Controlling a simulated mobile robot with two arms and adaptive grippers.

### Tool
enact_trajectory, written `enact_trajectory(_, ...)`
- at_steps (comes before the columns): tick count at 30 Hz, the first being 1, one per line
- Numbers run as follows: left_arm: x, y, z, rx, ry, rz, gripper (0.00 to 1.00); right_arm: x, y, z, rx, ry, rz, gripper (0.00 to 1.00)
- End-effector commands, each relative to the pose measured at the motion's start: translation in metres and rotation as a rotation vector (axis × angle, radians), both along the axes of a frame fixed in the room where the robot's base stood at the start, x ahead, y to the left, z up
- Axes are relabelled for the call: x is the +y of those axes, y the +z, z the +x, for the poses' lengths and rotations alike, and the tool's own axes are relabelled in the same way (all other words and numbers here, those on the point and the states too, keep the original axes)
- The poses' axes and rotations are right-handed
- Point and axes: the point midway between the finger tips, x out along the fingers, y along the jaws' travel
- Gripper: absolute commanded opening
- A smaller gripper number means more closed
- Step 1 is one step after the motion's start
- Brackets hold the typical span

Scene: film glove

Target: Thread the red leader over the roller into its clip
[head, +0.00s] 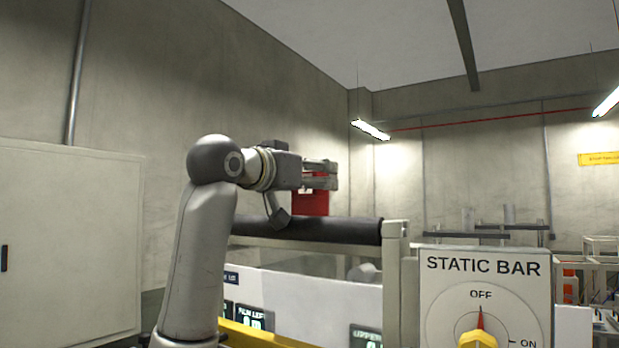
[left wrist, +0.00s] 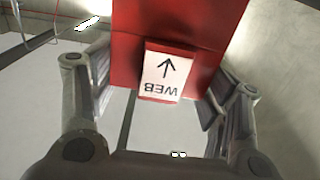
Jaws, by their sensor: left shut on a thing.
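My left gripper (head: 322,174) is shut on the red leader (head: 313,203), which hangs below the fingers. The leader also shows in the left wrist view (left wrist: 205,28), between the fingers, with a white label (left wrist: 165,76) reading WEB and an arrow. The dark roller (head: 330,230) lies level across the machine. In the head view the leader's lower edge appears close above or behind the roller; I cannot tell whether they touch. I cannot make out the clip. My right gripper is not in view.
A STATIC BAR panel (head: 450,268) stands at the front right, its yellow knob (head: 478,339) pointing to OFF. The machine's pale front panel (head: 310,300) and post (head: 396,270) are below and right of the roller. A pale cabinet (head: 70,240) stands left.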

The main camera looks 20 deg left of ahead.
Motion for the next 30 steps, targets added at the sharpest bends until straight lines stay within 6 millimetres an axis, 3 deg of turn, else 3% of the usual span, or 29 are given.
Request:
enact_trajectory(6, 0.0001, -0.0070, 0.0002, 0.000, 0.000, 0.000, 0.46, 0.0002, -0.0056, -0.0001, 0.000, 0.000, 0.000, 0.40)
enact_trajectory(30, 0.0001, 0.0009, 0.0001, 0.000, 0.000, 0.000, 0.46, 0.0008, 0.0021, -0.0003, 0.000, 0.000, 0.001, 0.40)
